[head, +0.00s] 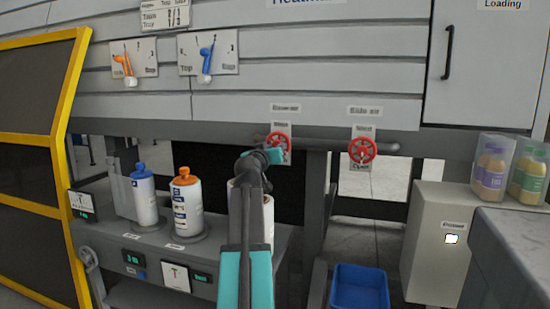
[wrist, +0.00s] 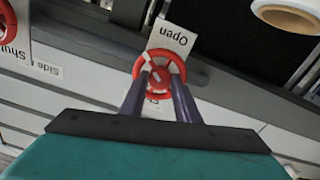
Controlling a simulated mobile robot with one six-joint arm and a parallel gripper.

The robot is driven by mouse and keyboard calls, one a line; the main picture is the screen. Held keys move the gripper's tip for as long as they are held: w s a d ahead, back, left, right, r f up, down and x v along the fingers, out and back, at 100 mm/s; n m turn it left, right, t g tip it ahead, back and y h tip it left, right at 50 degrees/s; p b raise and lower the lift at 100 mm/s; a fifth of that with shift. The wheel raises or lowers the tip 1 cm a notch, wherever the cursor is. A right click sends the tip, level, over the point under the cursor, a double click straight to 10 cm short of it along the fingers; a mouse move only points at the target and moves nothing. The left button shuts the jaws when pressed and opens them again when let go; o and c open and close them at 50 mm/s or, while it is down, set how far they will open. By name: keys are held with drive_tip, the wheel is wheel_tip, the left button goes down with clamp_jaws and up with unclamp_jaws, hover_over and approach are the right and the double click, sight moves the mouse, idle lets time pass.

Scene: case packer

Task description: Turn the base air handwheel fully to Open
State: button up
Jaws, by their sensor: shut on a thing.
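The base air handwheel (head: 278,142) is the left of two red wheels on the pipe under the grey panel. Its name label is blurred. In the wrist view this red wheel (wrist: 160,70) lies between the two dark fingers of my gripper (wrist: 160,82), which is shut on it. An "Open" card (wrist: 172,38) shows beyond the wheel, and the card's other end is mostly hidden by the wheel and fingers. A whitish mark shows on the wheel, but its exact direction is unclear. In the head view my gripper (head: 268,155) covers the wheel's lower part.
The side air handwheel (head: 361,151) is to the right, with its own Shut/Open card. Bottles with blue (head: 144,195) and orange (head: 187,203) caps stand on the lower left shelf. A blue bin (head: 359,288) is below. A grey cabinet (head: 432,240) stands at right.

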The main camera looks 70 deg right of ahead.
drive_tip(key=m+b, duration=0.4)
drive_tip(key=m, duration=0.1)
drive_tip(key=m+b, duration=0.4)
drive_tip(key=m, duration=0.1)
drive_tip(key=shift+w+f+b, duration=0.15)
drive_tip(key=shift+b, duration=0.2)
idle(0.3)
drive_tip(key=o, duration=1)
drive_tip(key=shift+o, duration=0.2)
drive_tip(key=shift+a, duration=0.15)
